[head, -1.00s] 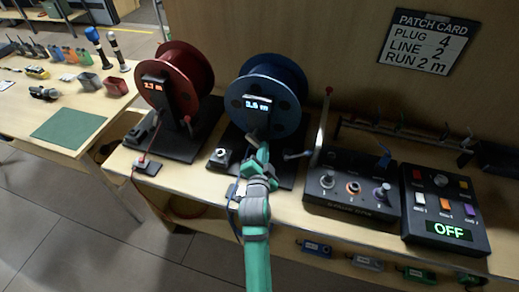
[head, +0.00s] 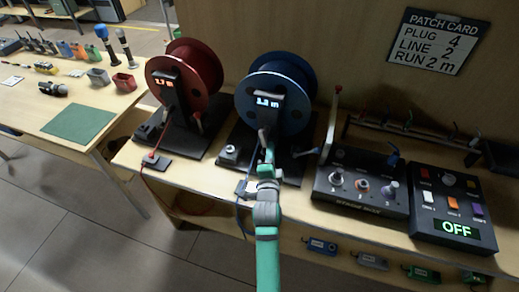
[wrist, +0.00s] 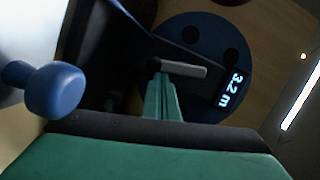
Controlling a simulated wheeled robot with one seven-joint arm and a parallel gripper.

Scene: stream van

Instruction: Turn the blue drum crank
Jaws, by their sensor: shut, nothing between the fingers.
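The blue drum (head: 290,115) stands upright on a dark base on the table, and its face also shows in the wrist view (wrist: 190,28). Its display reads 3.2 m in the wrist view (wrist: 231,88). The crank grip (wrist: 185,70), a pale grey bar, sticks out in front of the drum. My gripper (wrist: 160,82) is shut and empty, its fingertips right beside the grip's left end; I cannot tell if they touch it. In the head view my gripper (head: 268,148) is in front of the drum's lower part, partly hiding the crank there.
A lever with a blue knob (wrist: 55,92) stands close to my gripper. The red drum (head: 187,75) is on the left. A control box with knobs (head: 360,188) and a panel reading OFF (head: 455,229) are on the right. A patch card (head: 432,40) hangs on the wall.

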